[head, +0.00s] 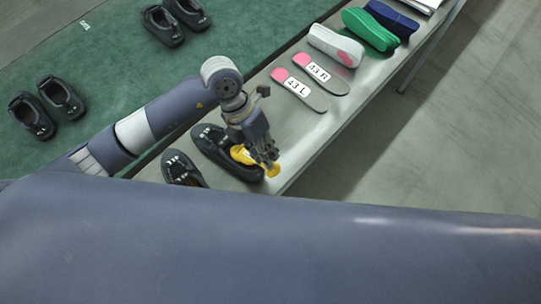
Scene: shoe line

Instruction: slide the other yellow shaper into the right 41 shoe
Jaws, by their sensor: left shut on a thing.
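My left gripper (265,160) is shut on a yellow shaper (242,155). The shaper lies over the opening of a black shoe (212,140) on the bench, with its front part inside the opening and its knob end by the fingers. How deep it sits is hidden by the gripper. A second black shoe (183,170) stands beside it, partly cut off by my own body, so its inside cannot be seen. The size marks of these shoes do not show. My right gripper is not in view.
Along the light bench (288,133) lie insoles marked 43 L (299,88) and 43 R (321,71), then grey-pink (335,45), green (370,30) and blue (391,20) pieces. Pairs of black shoes (46,106) stand on the green surface (100,60). Floor is free at right.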

